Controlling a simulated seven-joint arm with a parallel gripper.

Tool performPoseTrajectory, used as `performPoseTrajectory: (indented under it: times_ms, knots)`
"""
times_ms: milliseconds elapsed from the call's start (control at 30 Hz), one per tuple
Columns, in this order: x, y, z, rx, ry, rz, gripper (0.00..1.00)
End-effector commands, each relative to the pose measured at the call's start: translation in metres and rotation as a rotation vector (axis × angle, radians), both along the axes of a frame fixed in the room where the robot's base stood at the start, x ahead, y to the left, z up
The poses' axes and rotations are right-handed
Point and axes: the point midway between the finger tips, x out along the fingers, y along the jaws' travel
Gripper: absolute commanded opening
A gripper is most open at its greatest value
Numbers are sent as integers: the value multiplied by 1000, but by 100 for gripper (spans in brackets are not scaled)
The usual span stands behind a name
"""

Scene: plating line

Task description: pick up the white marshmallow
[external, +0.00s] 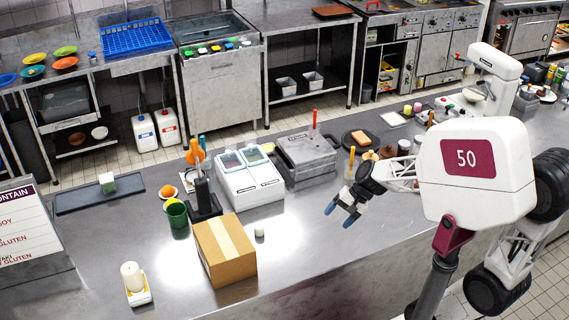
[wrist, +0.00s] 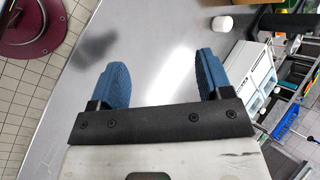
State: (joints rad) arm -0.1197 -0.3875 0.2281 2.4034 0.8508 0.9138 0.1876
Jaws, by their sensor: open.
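The white marshmallow (external: 259,232) looks like a small white cylinder standing on the steel counter, just right of the cardboard box. A small white cylinder near the top of the wrist view (wrist: 222,24) appears to be the same one. My gripper (external: 340,213) is above the counter, to the right of the marshmallow and clearly apart from it. In the wrist view my gripper's two blue fingers (wrist: 161,82) are spread wide with only bare counter visible between them.
The cardboard box (external: 225,253) stands close beside the marshmallow on its left. A white two-lidded unit (external: 246,178) and a grey metal press (external: 306,157) stand behind it. A green cup (external: 177,214) is farther left. The counter (external: 300,232) between gripper and marshmallow is clear.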

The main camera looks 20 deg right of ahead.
Motion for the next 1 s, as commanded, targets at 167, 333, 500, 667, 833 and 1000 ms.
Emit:
performPoseTrajectory:
  times_ms: [167, 333, 500, 667, 833, 1000]
  knots:
    - [29, 36, -14, 153, 118, -143, 72]
    - [58, 66, -30, 287, 235, -290, 72]
    - [87, 93, -49, 412, 355, -447, 72]
    - [115, 114, -71, 517, 468, -603, 72]
    - [141, 132, -96, 613, 576, -762, 72]
    - [158, 141, -116, 675, 645, -877, 72]
